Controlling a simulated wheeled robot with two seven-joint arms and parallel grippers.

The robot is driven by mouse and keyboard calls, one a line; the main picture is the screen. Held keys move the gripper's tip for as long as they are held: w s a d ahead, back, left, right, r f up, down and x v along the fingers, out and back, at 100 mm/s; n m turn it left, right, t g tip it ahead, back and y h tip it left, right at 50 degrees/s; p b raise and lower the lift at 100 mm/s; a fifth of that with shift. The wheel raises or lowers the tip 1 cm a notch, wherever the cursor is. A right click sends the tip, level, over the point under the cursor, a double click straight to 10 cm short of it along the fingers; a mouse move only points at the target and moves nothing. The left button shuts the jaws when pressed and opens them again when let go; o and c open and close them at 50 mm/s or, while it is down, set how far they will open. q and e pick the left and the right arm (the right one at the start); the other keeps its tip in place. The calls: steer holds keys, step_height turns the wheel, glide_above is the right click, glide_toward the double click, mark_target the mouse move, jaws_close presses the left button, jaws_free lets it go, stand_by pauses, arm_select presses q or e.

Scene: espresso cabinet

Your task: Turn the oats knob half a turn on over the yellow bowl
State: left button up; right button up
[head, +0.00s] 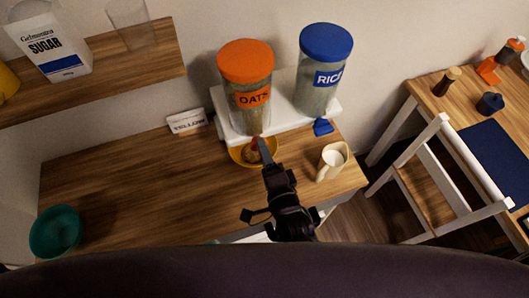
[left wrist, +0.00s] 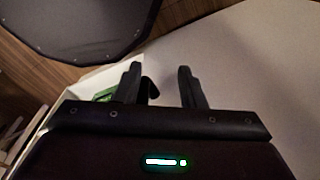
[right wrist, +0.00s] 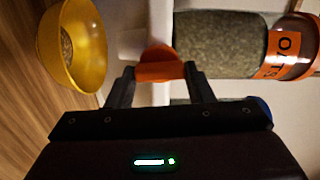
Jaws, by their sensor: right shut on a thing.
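The oats dispenser (head: 246,95) has an orange lid and an orange label and stands on a white base at the back of the counter. Its orange knob (right wrist: 160,68) sits low on its front. The yellow bowl (head: 235,152) is under the knob; in the right wrist view the bowl (right wrist: 88,35) holds some grainy oats. My right gripper (head: 263,143) reaches in from the front and is shut on the orange knob, partly hiding it and the bowl in the head view. My left gripper (left wrist: 158,85) is open and empty, away from the dispensers.
The rice dispenser (head: 322,75) with blue lid and blue knob (head: 322,127) stands to the right. A cream pitcher (head: 331,162) is right of my right gripper. A teal bowl (head: 56,232) is at the counter's left. A small white sign (head: 187,121) stands behind the clear counter middle.

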stand_by(0.3)
steer(key=o, duration=1)
steer(key=b+v, duration=0.2)
steer(key=v, duration=0.6)
steer(key=shift+b, duration=0.35)
steer(key=shift+w, duration=0.1)
steer(key=shift+c, duration=0.4)
